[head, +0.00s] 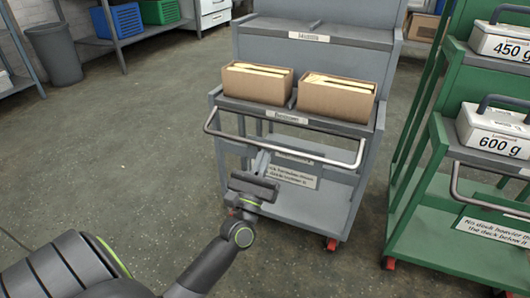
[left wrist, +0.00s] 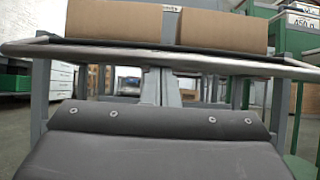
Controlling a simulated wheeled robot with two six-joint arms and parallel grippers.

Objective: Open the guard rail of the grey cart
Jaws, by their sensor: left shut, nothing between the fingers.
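The grey cart (head: 262,50) stands in the middle of the head view. Its guard rail (head: 318,157) is a bare metal bar across the front of the middle deck, below two cardboard boxes. In the left wrist view the rail (left wrist: 220,64) runs across the picture in front of the boxes. My left gripper (head: 262,157) is shut and empty, its fingertips close to the rail around its middle. Its fingers (left wrist: 160,88) point toward the rail in the wrist view. I cannot tell whether they touch it. My right gripper is not in view.
Two open boxes of folders (head: 257,82) (head: 338,97) sit on the middle deck. A green cart (head: 440,190) with labelled weights stands close at the right. A grey bin (head: 54,54) and shelving are at the back left. The floor at the left is clear.

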